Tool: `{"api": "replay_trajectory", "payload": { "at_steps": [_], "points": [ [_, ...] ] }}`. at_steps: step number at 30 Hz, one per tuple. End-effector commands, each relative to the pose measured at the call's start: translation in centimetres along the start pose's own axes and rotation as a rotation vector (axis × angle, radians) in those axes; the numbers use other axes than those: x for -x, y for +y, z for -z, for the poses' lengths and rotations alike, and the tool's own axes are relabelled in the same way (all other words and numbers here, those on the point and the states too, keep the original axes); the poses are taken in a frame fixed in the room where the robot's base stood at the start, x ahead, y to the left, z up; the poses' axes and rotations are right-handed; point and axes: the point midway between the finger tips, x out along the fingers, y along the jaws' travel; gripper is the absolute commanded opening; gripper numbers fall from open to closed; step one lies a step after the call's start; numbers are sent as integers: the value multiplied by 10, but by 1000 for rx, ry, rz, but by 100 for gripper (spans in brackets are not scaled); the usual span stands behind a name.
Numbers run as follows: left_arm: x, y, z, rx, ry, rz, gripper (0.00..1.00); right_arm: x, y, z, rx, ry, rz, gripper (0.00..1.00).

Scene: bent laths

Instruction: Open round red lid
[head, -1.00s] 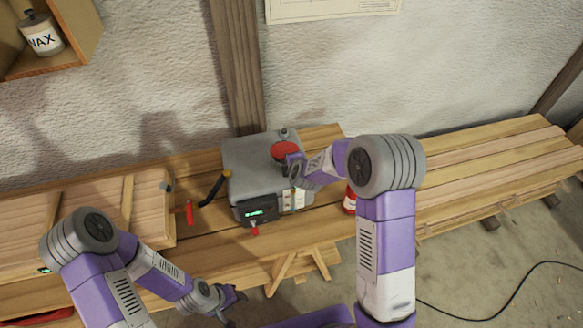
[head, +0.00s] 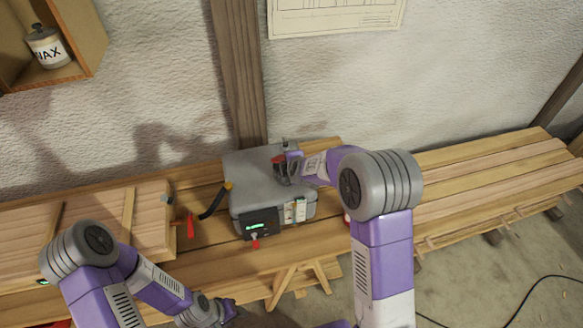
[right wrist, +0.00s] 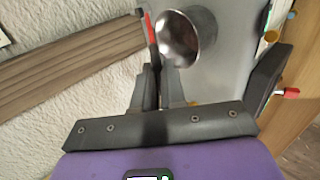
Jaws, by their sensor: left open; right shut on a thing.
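The round red lid (head: 279,160) is on top of a grey metal box (head: 247,180) on the bench. In the right wrist view the lid (right wrist: 151,27) shows edge-on, tilted up beside a round shiny metal opening (right wrist: 185,38). My right gripper (head: 287,168) is at the lid; in the right wrist view its fingers (right wrist: 160,78) are close together at the lid's edge, shut on it. The fingers partly hide the lid in the head view. My left gripper (head: 226,312) is open and empty, low in front of the bench, partly cut off by the frame.
A black bent handle with a yellow end (head: 216,201) and a red clamp handle (head: 190,227) stand left of the box. The box front has a green-lit display (head: 257,224). Long wooden planks (head: 480,185) extend right. A wax can (head: 48,46) sits on a wall shelf.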

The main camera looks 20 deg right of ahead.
Motion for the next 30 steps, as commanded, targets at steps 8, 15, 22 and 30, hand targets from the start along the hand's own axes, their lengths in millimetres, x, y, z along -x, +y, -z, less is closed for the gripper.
{"api": "replay_trajectory", "payload": {
  "at_steps": [8,15,22,30],
  "points": [
    [0,0,0,0,0,0,45,0,18,0,1,-2,-1,0],
    [0,0,0,0,0,0,45,0,24,0,1,-2,1,0],
    [0,0,0,0,0,0,45,-3,37,0,1,-2,2,0],
    [0,0,0,0,0,0,45,-6,53,0,3,-1,4,0]
  ]
}}
